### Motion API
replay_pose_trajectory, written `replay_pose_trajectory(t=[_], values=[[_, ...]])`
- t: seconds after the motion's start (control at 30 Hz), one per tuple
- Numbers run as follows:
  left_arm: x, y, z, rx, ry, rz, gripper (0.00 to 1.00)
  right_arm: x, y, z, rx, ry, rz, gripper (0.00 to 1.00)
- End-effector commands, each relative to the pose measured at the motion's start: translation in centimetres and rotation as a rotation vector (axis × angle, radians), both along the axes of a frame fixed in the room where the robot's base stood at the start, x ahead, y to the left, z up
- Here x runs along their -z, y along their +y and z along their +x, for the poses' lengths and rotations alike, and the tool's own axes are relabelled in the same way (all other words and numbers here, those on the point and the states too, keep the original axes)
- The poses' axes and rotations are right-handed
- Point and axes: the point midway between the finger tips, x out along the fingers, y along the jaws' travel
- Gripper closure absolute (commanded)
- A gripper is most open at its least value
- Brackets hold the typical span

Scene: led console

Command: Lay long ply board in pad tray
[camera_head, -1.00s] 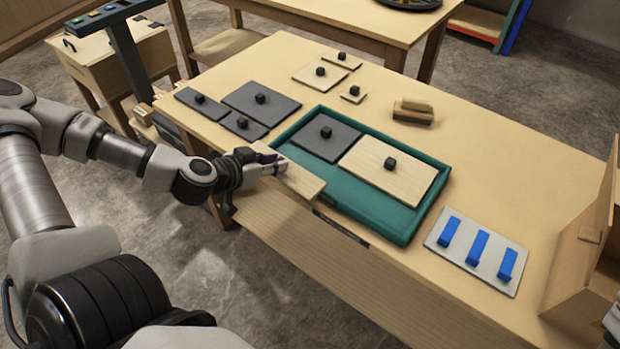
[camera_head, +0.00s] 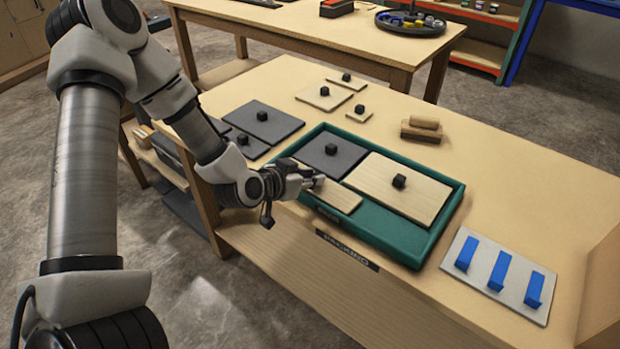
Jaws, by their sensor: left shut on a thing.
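The green pad tray (camera_head: 409,242) lies on the near part of the table. In it are a dark grey board (camera_head: 317,163) with a black knob at the back left and a large pale ply board (camera_head: 421,202) with a black knob at the right. My left gripper (camera_head: 312,181) is shut on a long ply board (camera_head: 339,197) at the tray's front left. The gripper covers its left end and knob. I cannot tell whether this board touches the tray floor. My right gripper does not show.
A wooden block (camera_head: 421,133) lies behind. A grey plate with blue bars (camera_head: 499,275) is at the right. The table's right back is clear.

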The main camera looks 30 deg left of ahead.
Motion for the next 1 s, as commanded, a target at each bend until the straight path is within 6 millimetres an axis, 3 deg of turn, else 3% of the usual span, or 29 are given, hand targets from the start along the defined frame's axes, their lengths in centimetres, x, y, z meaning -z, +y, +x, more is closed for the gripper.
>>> replay_pose_trajectory(t=[0.27, 0.3, 0.33, 0.73, 1.0], values=[[0.4, 0.0, 0.0, 0.0, -0.001, 0.0, 1.0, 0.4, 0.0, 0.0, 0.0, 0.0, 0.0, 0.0], [0.3, 0.0, 0.0, 0.0, 0.0, 0.0, 0.61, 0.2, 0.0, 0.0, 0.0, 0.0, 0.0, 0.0], [0.3, 0.0, 0.0, 0.0, 0.0, 0.0, 0.5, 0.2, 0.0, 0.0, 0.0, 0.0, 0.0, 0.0], [-0.4, 0.1, -0.2, -0.003, -0.001, -0.003, 0.49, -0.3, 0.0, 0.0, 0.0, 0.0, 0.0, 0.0], [-3.2, 0.7, -4.4, -0.005, -0.002, -0.012, 0.49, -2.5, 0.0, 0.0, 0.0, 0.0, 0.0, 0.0]])
